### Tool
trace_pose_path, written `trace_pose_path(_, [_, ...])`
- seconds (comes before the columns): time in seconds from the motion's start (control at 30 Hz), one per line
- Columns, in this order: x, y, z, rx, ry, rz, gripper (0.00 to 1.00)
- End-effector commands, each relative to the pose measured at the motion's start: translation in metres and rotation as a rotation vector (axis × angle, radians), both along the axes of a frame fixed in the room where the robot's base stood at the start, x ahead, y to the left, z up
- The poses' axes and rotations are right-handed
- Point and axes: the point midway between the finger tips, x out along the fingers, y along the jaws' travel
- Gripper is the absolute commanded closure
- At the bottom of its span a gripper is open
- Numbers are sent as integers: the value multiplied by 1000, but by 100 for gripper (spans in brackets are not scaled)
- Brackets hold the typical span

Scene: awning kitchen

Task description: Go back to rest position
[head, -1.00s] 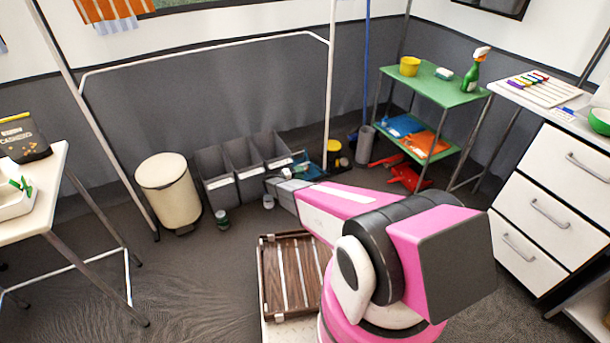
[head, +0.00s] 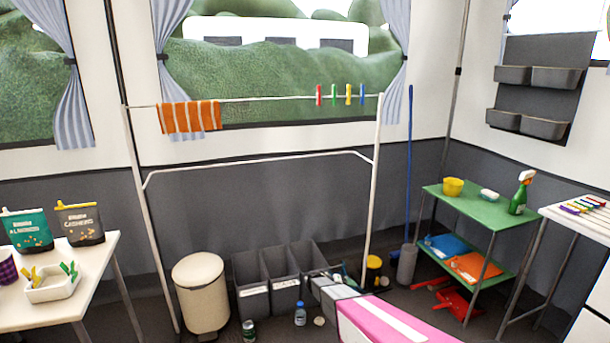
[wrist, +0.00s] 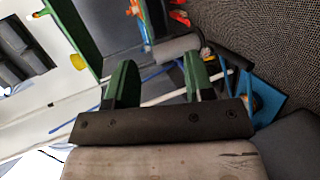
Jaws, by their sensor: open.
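My gripper (wrist: 160,82) shows in the wrist view with its two green fingers apart and nothing between them. In the head view only part of my pink arm shows at the bottom edge, reaching toward the grey bins. The fingers cannot be made out clearly there.
Grey bins (head: 266,278) stand by the wall, with a cream trash can (head: 202,293) to their left. A bottle (head: 300,314) and a can (head: 249,331) are on the floor in front. A green shelf (head: 470,207) stands at right, a white table (head: 95,275) at left. A drying rack (head: 260,159) spans the back.

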Motion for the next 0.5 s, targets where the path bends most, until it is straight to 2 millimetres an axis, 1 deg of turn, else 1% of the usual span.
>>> trace_pose_path(0.03, [-31,-11,29,76,20,-34,52])
trace_pose_path(0.07, [-43,-14,39,124,33,-53,52])
trace_pose_path(0.1, [-59,-19,52,190,51,-76,52])
trace_pose_path(0.17, [-84,-22,72,296,74,-105,52])
trace_pose_path(0.2, [-101,-24,86,367,86,-123,52])
trace_pose_path(0.23, [-113,-24,95,421,94,-133,52])
trace_pose_path(0.3, [-142,-23,119,549,106,-150,52])
trace_pose_path(0.37, [-166,-20,138,659,111,-158,52])
trace_pose_path(0.4, [-182,-17,152,732,111,-160,52])
trace_pose_path(0.5, [-217,-7,183,906,100,-153,52])
